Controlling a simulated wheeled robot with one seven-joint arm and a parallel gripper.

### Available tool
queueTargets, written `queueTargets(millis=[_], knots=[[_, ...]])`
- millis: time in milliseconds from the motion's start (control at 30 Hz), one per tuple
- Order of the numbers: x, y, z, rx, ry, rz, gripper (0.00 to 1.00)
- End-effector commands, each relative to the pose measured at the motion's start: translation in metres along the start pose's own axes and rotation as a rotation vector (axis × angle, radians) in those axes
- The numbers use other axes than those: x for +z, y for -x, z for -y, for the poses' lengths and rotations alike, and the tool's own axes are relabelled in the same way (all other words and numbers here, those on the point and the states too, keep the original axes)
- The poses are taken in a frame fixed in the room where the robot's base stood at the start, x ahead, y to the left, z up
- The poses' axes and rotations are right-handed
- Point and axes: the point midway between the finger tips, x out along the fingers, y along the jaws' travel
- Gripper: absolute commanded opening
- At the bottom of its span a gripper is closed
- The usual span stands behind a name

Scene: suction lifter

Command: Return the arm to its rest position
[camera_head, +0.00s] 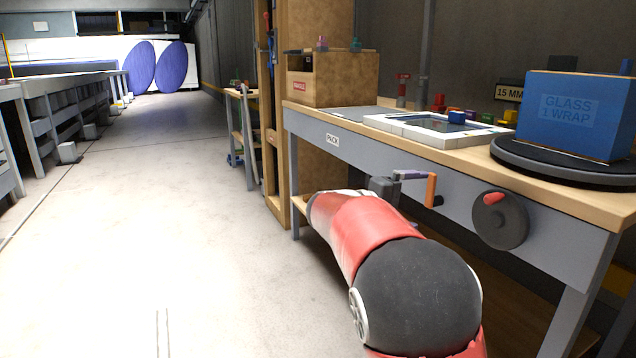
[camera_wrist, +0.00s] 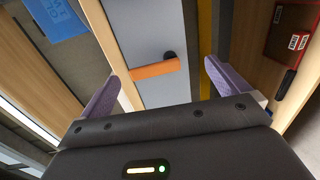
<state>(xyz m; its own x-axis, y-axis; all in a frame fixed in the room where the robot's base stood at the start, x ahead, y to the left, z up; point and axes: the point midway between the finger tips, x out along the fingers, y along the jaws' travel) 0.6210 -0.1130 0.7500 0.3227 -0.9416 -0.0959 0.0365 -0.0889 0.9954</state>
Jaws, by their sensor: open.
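My arm comes up from the bottom of the head view and bends toward the front of the packing bench. My gripper (camera_head: 411,177) is beside the bench's grey front, close to an orange handle (camera_head: 431,188) with a dark end. In the wrist view, my gripper (camera_wrist: 160,74) is open, its two purple fingers spread wide. The orange handle (camera_wrist: 155,70) shows beyond and between the fingertips against the grey panel. I see nothing held, and I cannot tell the exact gap to the handle.
The bench (camera_head: 385,160) carries a blue box (camera_head: 575,115) on a dark turntable (camera_head: 535,170), a white frame (camera_head: 395,126) and a wooden box (camera_head: 332,80). A dark handwheel (camera_head: 499,220) juts from its front. The floor (camera_head: 200,220) to the left is clear.

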Motion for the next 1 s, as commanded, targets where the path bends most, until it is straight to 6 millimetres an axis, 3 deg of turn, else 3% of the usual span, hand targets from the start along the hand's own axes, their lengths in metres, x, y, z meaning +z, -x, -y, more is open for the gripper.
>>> queueTargets(millis=[133, 233, 367, 500, 733, 867, 1000], knots=[[0.069, -0.001, 0.004, -0.268, -0.063, 0.029, 1.0], [0.119, 0.015, 0.019, -0.486, -0.122, 0.029, 1.0], [0.175, 0.053, 0.039, -0.744, -0.215, 0.005, 1.0], [0.225, 0.105, 0.059, -0.986, -0.335, -0.042, 1.0], [0.275, 0.181, 0.085, -1.255, -0.53, -0.125, 1.0], [0.285, 0.203, 0.094, -1.324, -0.595, -0.15, 1.0], [0.288, 0.21, 0.098, -1.348, -0.619, -0.159, 1.0]])
